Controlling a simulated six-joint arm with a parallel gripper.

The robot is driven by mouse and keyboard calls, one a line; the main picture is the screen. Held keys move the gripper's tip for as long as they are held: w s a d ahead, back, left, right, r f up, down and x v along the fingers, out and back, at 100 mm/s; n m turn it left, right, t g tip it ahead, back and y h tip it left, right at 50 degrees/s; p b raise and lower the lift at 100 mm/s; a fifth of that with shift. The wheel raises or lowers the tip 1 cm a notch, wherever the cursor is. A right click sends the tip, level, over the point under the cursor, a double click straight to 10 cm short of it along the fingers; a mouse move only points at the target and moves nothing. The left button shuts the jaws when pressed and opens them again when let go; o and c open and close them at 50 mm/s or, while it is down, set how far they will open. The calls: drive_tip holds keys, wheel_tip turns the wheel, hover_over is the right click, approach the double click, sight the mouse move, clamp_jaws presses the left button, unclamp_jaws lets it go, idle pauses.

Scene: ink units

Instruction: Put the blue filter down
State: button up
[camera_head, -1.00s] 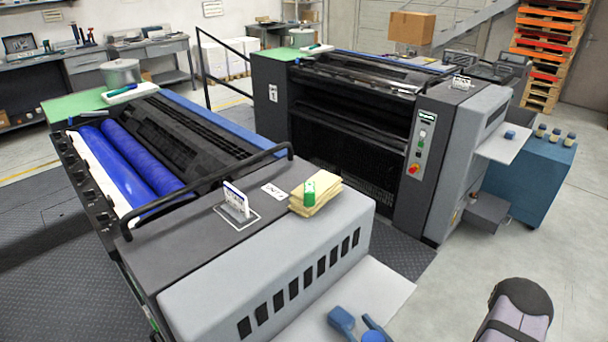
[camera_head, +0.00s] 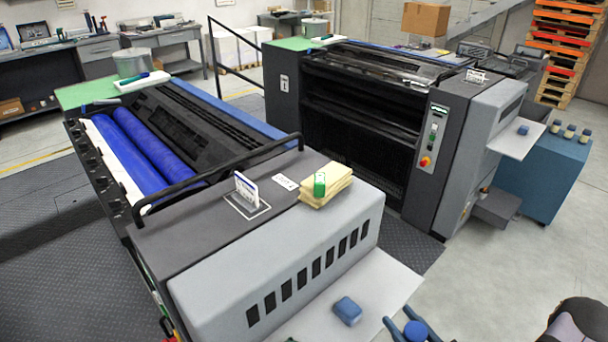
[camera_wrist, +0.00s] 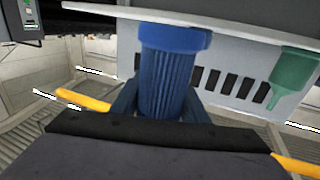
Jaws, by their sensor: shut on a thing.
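The blue filter (camera_wrist: 165,70) is a pleated cylinder with a wider smooth cap. In the wrist view it stands between the blue fingers of my gripper (camera_wrist: 160,103), which is shut on it. In the head view the round blue end of the filter (camera_head: 415,330) shows at the bottom edge, between the fingers of my gripper (camera_head: 413,327). It is near the right edge of the light grey shelf (camera_head: 385,290) of the near press. Whether it touches the shelf is unclear. The lower part of the filter is hidden by the hand in the wrist view.
A blue block (camera_head: 348,311) lies on the shelf, left of my gripper. A green bottle-like thing (camera_wrist: 291,82) shows in the wrist view. A stack of cream cloths (camera_head: 326,190) and a sign (camera_head: 246,190) are on the press top. Much of the shelf is bare.

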drive_tip(key=w+a+r+p, duration=0.2)
drive_tip(key=w+a+r, duration=0.2)
drive_tip(key=w+r, duration=0.6)
drive_tip(key=w+a+r+p, duration=0.2)
drive_tip(key=w+a+r, duration=0.1)
drive_tip(key=w+r, duration=0.75)
drive_tip(key=w+a+r+p, duration=0.2)
drive_tip(key=w+a+r, duration=0.6)
drive_tip(key=a+r, duration=0.4)
drive_tip(key=s+a+r+n+g+y, duration=0.1)
drive_tip(key=s+a+n+g+y, duration=0.15)
drive_tip(key=a, duration=1.25)
drive_tip(key=s+a+r+n+g+y, duration=0.15)
drive_tip(key=s+a, duration=0.25)
drive_tip(key=a, duration=1.2)
wheel_tip(320, 180, down, 11)
drive_tip(key=t+p, duration=0.1)
drive_tip(key=p, duration=0.3)
drive_tip(key=shift+d+r+m, duration=0.2)
drive_tip(key=shift+d+m, duration=0.1)
drive_tip(key=shift+m, duration=0.1)
drive_tip(key=shift+s+f+b, duration=0.2)
drive_tip(key=shift+f+b, duration=0.45)
drive_tip(key=shift+b, duration=0.2)
